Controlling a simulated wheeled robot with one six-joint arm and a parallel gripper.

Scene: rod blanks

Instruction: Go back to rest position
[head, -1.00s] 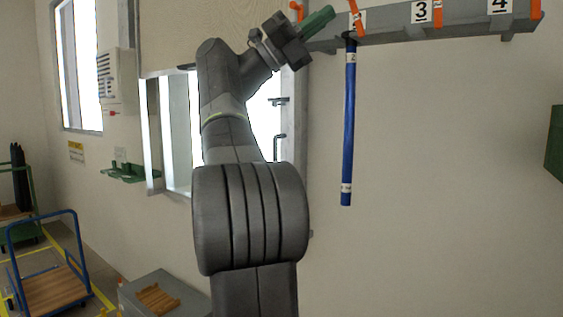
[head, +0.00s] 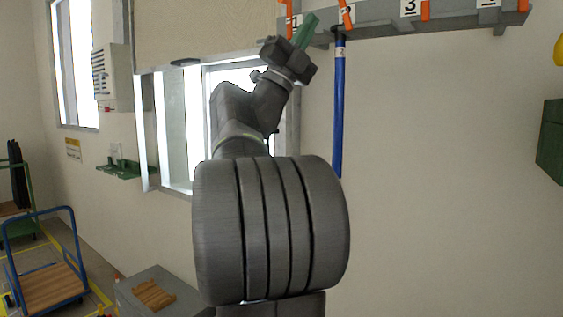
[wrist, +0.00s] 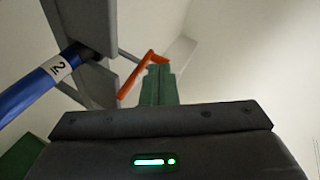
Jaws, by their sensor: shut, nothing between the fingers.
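My gripper (head: 305,31) is at the upper middle of the head view, with green fingers pointing up beside the rack. In the wrist view its green fingers (wrist: 158,85) are together and hold nothing. A blue rod (head: 338,110) hangs upright from the rack, just right of my gripper and apart from it. The rod also shows at the left of the wrist view (wrist: 30,91), with a white label reading 2. Its lower end is hidden behind my arm in the head view.
The grey wall rack (head: 375,27) carries number plates and orange clips (head: 425,10). A green box (head: 551,140) is on the wall at right. A blue trolley (head: 45,265) and a grey cabinet (head: 150,280) stand at lower left.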

